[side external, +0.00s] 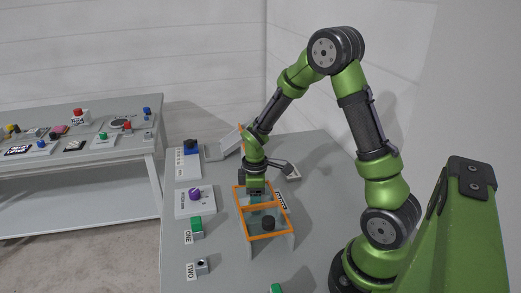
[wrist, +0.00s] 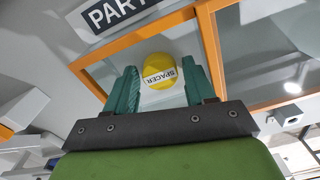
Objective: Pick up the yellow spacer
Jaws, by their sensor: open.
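The yellow spacer (wrist: 158,64), a round piece with a white SPACER label, shows in the wrist view. It lies between the two teal fingers of my gripper (wrist: 160,78), near their tips, with a visible gap on each side. The jaws are open and hold nothing. In the side external view my gripper (side external: 256,191) points down at the far end of the orange-framed bin (side external: 241,218). The spacer is hidden in that view.
The orange frame (wrist: 205,45) crosses close beside my right finger in the wrist view. A black round piece (side external: 268,223) sits in the bin's near part. Grey table is clear at right.

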